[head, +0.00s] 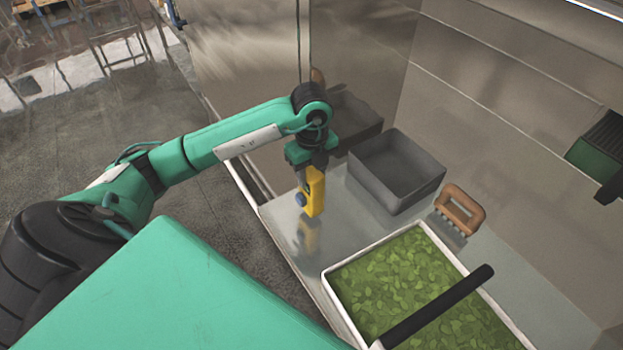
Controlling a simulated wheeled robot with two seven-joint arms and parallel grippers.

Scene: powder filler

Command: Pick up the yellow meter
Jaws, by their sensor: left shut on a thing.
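The yellow meter (315,193) is a small upright block with a dark blue round part (300,199) on its left side. My left gripper (311,170) points down from above and is shut on the top of the meter. The meter's reflection shows on the shiny metal counter below it, with what looks like a gap between them. The fingertips are small and partly hidden by the gripper body. My right gripper is not in view.
A grey open bin (394,195) stands right of the meter. A white tray (342,308) of green leaves, crossed by a black bar (440,305), is in front. The metal counter (345,235) is bare around the meter. A metal wall stands behind.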

